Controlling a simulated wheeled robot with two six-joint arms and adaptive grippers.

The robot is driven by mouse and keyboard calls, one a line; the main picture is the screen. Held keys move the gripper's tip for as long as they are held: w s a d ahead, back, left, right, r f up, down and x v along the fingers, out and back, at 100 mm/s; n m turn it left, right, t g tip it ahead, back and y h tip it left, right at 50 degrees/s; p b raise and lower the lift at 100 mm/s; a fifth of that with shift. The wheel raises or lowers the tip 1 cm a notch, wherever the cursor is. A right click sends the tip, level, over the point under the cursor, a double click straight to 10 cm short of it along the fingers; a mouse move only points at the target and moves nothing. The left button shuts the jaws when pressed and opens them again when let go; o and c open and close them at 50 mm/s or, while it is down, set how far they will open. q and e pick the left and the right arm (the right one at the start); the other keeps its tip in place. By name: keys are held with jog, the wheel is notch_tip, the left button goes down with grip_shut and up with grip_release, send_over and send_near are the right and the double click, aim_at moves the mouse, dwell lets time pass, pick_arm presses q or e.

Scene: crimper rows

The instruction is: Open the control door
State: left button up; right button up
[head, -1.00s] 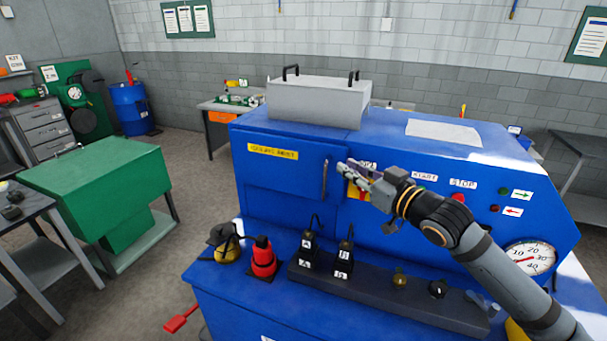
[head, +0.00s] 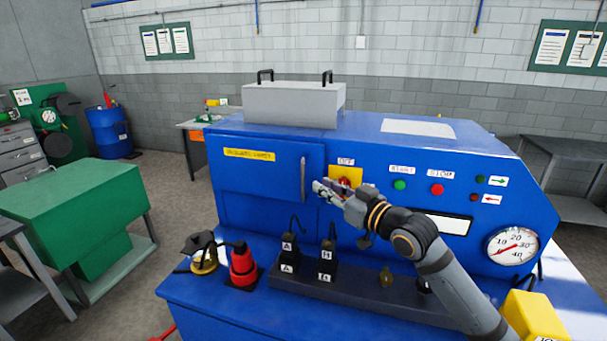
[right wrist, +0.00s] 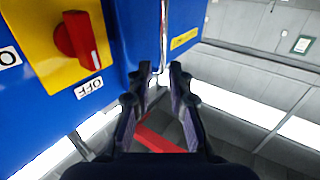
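The control door (head: 262,188) is a blue panel with a yellow label on the left of the blue machine's front. It looks shut. Its upright metal handle (head: 303,178) is near its right edge. My right gripper (head: 320,188) is just right of the handle's lower part. In the right wrist view the gripper (right wrist: 160,72) is open, with a gap between its fingers, and the handle (right wrist: 163,38) shows beyond the fingertips. I cannot tell whether they touch it. My left gripper is not in view.
A red rotary switch on a yellow plate (right wrist: 82,40), labelled OFF, is close beside the gripper. Start and stop buttons (head: 437,189) are further right. A dark rail with labelled black blocks (head: 327,262) and a red bottle-like object (head: 243,265) stand on the ledge below the door.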

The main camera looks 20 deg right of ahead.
aim_at(304, 177)
jog(key=x, duration=0.1)
jog(key=p+x, duration=0.1)
jog(key=shift+w+a+r, duration=0.2)
jog(key=shift+w+a, duration=0.1)
jog(key=p+x, duration=0.2)
jog(key=x, duration=0.3)
jog(key=shift+w+a+f, duration=0.2)
jog(key=shift+w+f, duration=0.05)
jog(key=shift+w, duration=0.25)
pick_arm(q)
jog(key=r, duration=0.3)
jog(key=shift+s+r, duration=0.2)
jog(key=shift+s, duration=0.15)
pick_arm(e)
jog(key=shift+s, duration=0.1)
jog(key=shift+c, duration=0.4)
grip_shut()
